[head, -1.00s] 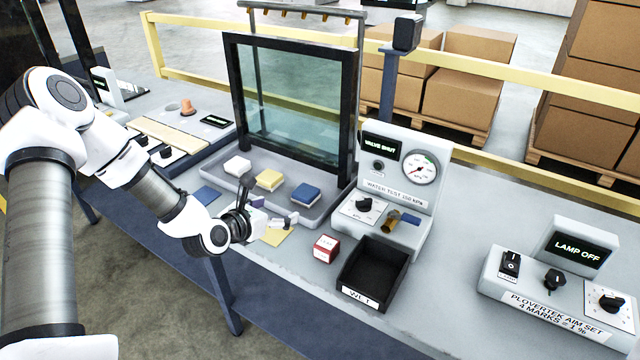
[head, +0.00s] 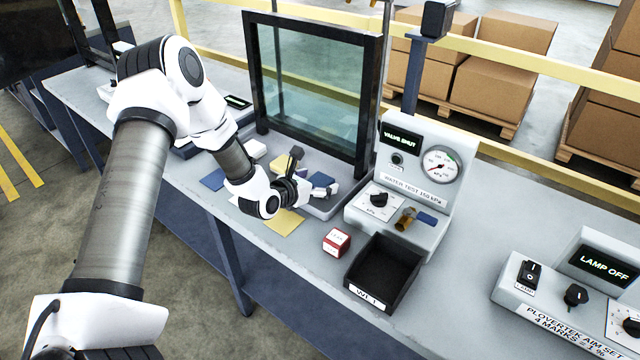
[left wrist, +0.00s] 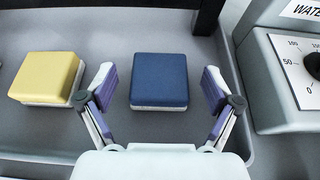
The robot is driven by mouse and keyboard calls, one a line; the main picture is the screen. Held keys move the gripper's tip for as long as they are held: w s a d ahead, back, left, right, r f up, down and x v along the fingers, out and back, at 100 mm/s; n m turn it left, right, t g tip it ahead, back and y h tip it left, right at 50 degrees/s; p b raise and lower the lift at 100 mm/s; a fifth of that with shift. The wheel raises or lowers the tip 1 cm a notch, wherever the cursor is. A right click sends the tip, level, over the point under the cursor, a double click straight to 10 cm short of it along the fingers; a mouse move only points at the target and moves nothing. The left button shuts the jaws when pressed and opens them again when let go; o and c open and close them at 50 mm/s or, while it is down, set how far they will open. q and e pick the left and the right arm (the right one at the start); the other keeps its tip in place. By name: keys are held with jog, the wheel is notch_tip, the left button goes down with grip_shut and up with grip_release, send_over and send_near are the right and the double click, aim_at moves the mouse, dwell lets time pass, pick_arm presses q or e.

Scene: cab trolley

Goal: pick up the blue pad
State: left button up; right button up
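The blue pad (left wrist: 159,80) is a square block with a dark blue top and a pale base. It lies in the grey tray (left wrist: 30,131). My left gripper (left wrist: 158,88) is open, with one purple-lined finger on each side of the pad. A gap shows between each finger and the pad. In the head view the left gripper (head: 312,190) is over the tray's right part, and the pad (head: 321,180) is partly hidden by it. My right gripper is not in view.
A yellow pad (left wrist: 46,77) sits left of the blue one, and a white pad (head: 254,149) is farther left. The glass frame (head: 310,85) stands behind the tray. The gauge unit (head: 405,185) is close on the right. A red-and-white cube (head: 337,242) and black bin (head: 383,274) are in front.

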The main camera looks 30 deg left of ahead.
pick_arm(q)
jog(key=c, duration=1)
